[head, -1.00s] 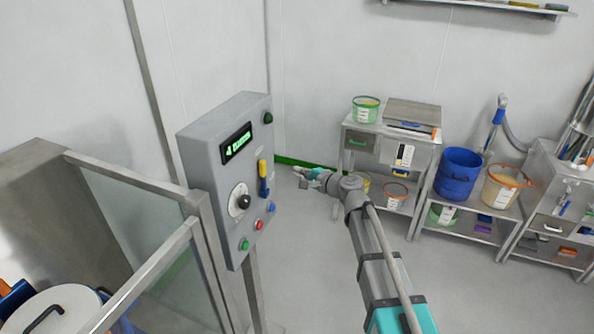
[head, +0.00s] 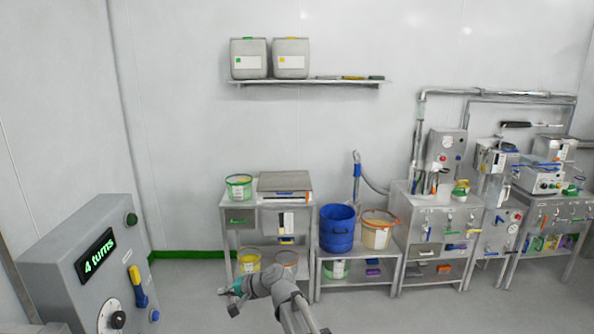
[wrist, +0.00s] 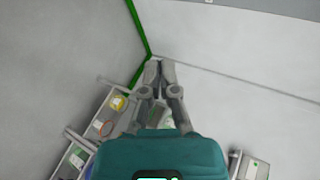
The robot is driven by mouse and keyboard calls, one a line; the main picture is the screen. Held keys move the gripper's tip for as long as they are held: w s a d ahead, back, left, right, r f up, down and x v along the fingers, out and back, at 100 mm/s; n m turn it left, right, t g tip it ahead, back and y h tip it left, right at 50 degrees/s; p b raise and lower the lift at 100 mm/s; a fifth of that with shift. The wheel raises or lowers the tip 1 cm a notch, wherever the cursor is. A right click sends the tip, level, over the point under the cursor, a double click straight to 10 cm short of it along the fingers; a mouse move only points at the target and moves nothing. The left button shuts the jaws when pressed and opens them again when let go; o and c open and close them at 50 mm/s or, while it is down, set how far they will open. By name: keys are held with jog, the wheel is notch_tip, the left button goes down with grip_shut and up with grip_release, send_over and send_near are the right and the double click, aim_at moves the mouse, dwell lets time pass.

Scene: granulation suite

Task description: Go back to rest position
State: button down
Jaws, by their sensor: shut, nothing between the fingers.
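My gripper (wrist: 159,70) shows in the wrist view with its two fingers together at the tips and nothing between them. In the head view my gripper (head: 229,290) is at the lower middle, in front of the steel side table and apart from it. My arm reaches up from the bottom edge. The grey control box (head: 85,265) stands at the lower left, with a green display reading "4 turns", a yellow and blue switch and a black knob. My gripper is to the right of it and not touching it.
A steel table (head: 264,212) carries a green-rimmed tub (head: 239,188) and a scale (head: 285,182). A blue bucket (head: 337,230) and an orange-rimmed bucket (head: 376,236) stand right of it. Machines line the right wall side. Clear floor shows between the control box and the table.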

jog(key=s+d+f+n+g+h, duration=0.1)
jog(key=s+d+f+h, duration=0.2)
jog(key=d, duration=0.9)
jog(key=s+d+f+n+g+h, duration=0.1)
jog(key=s+d+f+h, duration=0.2)
jog(key=d, duration=1)
jog(key=s+d+f+n+g+h, duration=0.1)
jog(key=s+d+f+h, duration=0.3)
jog(key=d, duration=0.8)
jog(key=s+h, duration=0.2)
jog(key=s, duration=0.2)
jog(key=shift+d, duration=0.35)
jog(key=shift+w+a, duration=0.1)
